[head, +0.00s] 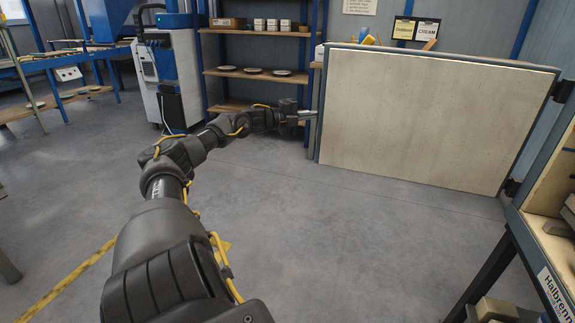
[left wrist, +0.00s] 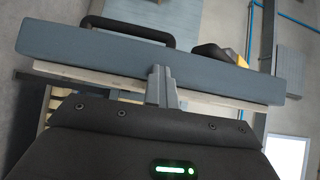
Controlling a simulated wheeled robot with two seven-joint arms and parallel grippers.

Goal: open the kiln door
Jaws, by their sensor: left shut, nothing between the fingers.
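The kiln door (head: 430,125) stands swung wide open, its cream inner face towards me. It hangs from black hinges at its right edge, on the kiln (head: 522,222) at the right. My left gripper (head: 311,116) is shut and empty at the door's free left edge. In the left wrist view, the shut fingers (left wrist: 160,85) reach the door's grey edge (left wrist: 215,75) and overlap its pale inner layer; whether they touch I cannot tell. The black door handle (left wrist: 130,31) shows on the far side, apart from the fingers. My right gripper is not in view.
Wooden shelves (head: 255,73) with plates and small pots stand behind the door's left side. A grey-white machine (head: 175,80) stands at the back left, and a blue bench (head: 50,60) further left. The floor (head: 330,240) before the door is clear.

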